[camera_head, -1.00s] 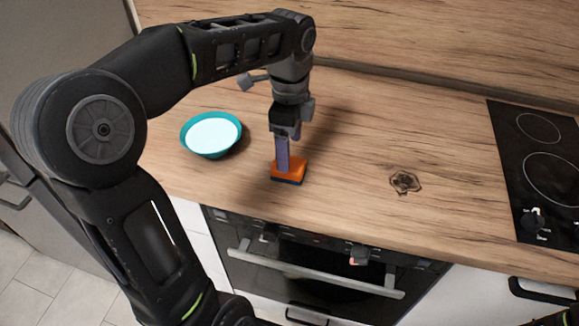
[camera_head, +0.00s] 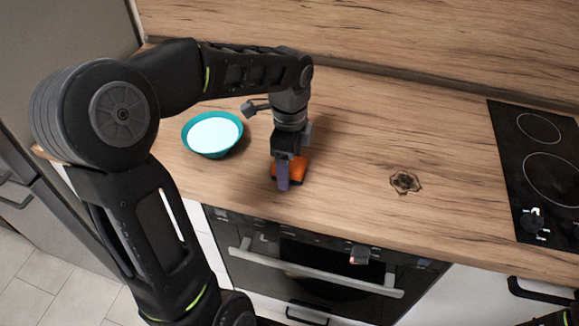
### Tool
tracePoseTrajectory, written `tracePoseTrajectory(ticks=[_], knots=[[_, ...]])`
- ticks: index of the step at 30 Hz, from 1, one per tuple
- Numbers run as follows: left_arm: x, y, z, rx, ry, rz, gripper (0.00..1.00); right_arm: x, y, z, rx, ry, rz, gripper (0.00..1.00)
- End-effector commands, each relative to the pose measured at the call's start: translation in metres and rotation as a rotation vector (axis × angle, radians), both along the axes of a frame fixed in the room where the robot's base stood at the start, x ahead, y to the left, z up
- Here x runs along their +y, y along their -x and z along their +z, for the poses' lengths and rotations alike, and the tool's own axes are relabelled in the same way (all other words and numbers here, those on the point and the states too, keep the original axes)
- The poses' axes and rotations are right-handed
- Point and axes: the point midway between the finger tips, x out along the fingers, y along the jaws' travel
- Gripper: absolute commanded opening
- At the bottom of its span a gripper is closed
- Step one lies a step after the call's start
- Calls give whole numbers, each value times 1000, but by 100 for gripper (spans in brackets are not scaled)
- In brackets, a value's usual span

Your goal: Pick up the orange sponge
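The orange sponge (camera_head: 298,169), with a dark underside in the earlier view, lies on the wooden counter near its front edge. My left gripper (camera_head: 283,176) reaches down over it from above. One purple finger stands in front of the sponge's left part and hides some of it. The other finger is hidden, so I cannot tell whether the fingers are apart or pressed on the sponge. The sponge appears to rest on the counter. My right gripper is not in view.
A teal bowl with a pale inside (camera_head: 212,134) stands on the counter left of my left gripper. A black hob (camera_head: 545,165) is at the right. The oven (camera_head: 310,268) is below the front edge.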

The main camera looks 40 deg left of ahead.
Motion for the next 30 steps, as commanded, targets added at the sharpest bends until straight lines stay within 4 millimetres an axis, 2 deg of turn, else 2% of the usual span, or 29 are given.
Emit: tracePoseTrajectory(ticks=[14,30], knots=[[0,0,1,0,0,0,76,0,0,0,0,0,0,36],[0,0,1,0,0,0,33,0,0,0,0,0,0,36]])
